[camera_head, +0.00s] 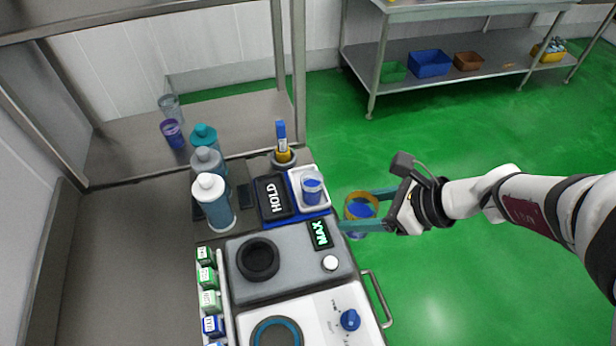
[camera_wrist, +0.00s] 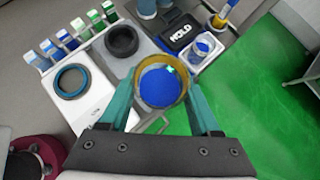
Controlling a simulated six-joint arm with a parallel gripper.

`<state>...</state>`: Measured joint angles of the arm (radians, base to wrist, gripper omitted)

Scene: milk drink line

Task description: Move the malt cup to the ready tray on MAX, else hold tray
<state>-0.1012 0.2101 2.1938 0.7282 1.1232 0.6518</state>
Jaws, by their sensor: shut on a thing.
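My gripper (camera_head: 345,211) is shut on a cup (camera_head: 361,207) with a yellow-amber rim and blue inside. It holds this cup in the air over the green floor, right of the machine. In the wrist view the cup (camera_wrist: 160,88) sits between the two teal fingers. The display (camera_head: 319,234) on the grey machine reads MAX in green. A black panel marked HOLD (camera_head: 273,198) lies behind the machine, left of a white tray (camera_head: 296,174). A clear cup with blue contents (camera_head: 312,187) stands in that white tray. No label reading ready is visible.
The grey machine (camera_head: 290,286) has a black ring (camera_head: 258,259) on top. A white unit with a blue knob (camera_head: 350,320) is in front. Several bottles (camera_head: 213,201) stand left of the HOLD panel. A yellow holder (camera_head: 283,154) is behind the trays. A handle (camera_head: 378,300) juts out right.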

